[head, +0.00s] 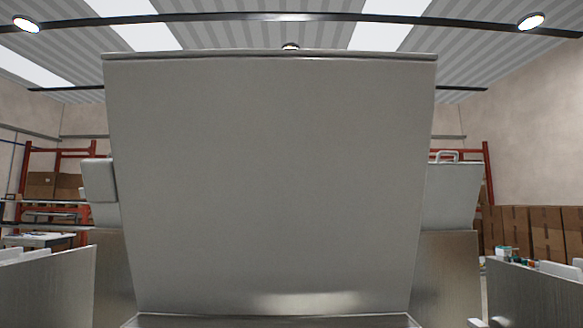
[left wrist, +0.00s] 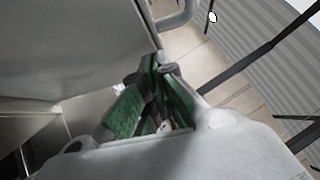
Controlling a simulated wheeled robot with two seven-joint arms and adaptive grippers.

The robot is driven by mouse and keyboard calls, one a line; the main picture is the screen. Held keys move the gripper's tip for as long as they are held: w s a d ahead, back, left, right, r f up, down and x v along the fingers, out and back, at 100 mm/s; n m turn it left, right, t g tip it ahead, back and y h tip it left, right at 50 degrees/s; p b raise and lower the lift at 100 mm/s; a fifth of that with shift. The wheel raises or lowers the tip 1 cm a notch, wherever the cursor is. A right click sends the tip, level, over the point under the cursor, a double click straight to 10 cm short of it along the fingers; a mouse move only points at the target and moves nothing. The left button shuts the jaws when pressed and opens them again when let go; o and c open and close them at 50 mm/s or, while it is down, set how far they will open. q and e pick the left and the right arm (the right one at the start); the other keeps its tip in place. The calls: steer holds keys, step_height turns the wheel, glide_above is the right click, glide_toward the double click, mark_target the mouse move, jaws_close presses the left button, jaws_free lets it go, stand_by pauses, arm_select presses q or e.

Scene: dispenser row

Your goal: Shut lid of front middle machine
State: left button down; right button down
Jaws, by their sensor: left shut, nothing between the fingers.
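The raised lid (head: 270,180) of the machine straight ahead fills the middle of the head view as a broad, plain steel panel. It stands open, nearly upright, above the machine's top edge (head: 270,320). In the left wrist view a large grey panel (left wrist: 60,45), seemingly this lid, fills the upper left, with a curved metal bar like a handle (left wrist: 178,18) beside its edge. My left gripper (left wrist: 163,68), with green finger pads, is shut and empty, its tips close to the panel's edge. I cannot tell whether they touch. My right gripper is not in view.
Another machine with a handled lid (head: 453,195) stands behind on the right. Steel machine sides (head: 45,288) (head: 530,295) flank the front at both lower corners. Red shelving and cardboard boxes (head: 530,230) line the back. The raised lid blocks the view straight ahead.

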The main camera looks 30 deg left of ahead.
arm_select(q)
steer(key=shift+w+a+r, duration=0.15)
steer(key=shift+w+r, duration=0.05)
steer(key=shift+w, duration=0.05)
stand_by(0.6)
